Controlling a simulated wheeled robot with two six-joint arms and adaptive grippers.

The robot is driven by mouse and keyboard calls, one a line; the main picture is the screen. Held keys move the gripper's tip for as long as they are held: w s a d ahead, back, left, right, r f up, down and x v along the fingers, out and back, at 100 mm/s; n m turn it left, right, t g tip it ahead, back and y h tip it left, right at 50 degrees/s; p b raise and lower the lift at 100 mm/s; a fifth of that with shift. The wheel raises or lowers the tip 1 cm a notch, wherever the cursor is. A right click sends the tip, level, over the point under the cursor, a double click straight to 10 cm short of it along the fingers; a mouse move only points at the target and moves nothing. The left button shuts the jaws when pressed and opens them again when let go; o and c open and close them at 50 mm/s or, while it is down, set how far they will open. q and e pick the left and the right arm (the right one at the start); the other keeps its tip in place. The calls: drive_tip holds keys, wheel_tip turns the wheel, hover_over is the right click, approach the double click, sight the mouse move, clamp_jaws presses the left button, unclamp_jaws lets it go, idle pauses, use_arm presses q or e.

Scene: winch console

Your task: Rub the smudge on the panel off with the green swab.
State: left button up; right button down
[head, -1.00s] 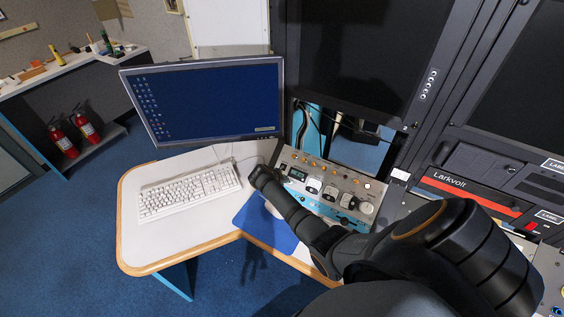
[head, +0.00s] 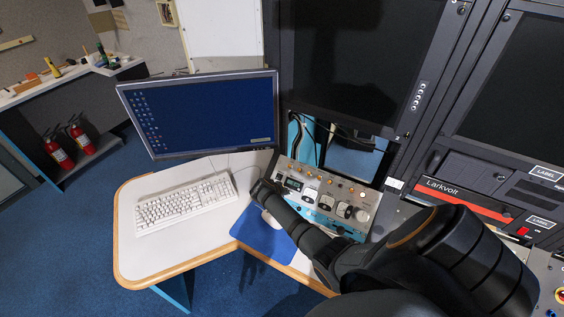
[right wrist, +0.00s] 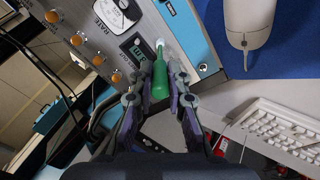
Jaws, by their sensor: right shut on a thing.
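The green swab (right wrist: 160,80) is between the fingers of my right gripper (right wrist: 162,72), which is shut on it. Its pale tip (right wrist: 160,44) points at the console panel (right wrist: 140,28), beside the small green-lit display (right wrist: 139,50). It looks at or very near the surface; I cannot tell if it touches. No smudge can be made out; the tip may cover it. In the head view the right gripper (head: 262,188) is at the left edge of the panel (head: 358,190), and the swab is hidden. My left gripper is not in view.
Orange knobs (right wrist: 98,60) and a RATE dial (right wrist: 115,12) are close on the panel. A white mouse (right wrist: 248,22) lies on the blue mat. The keyboard (head: 185,201) and monitor (head: 200,113) stand left of the panel. Tall dark racks rise behind and right.

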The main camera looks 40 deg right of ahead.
drive_tip(key=shift+w+a, duration=0.15)
drive_tip(key=shift+w, duration=0.3)
drive_tip(key=shift+w+b, duration=0.1)
drive_tip(key=shift+b, duration=0.3)
drive_tip(key=shift+w+a, duration=0.2)
drive_tip(key=shift+w, duration=0.1)
drive_tip(key=shift+w+f+b, duration=0.1)
drive_tip(key=shift+b, duration=0.25)
drive_tip(key=shift+w+a, duration=0.2)
drive_tip(key=shift+w, duration=0.15)
drive_tip(key=shift+b, duration=0.3)
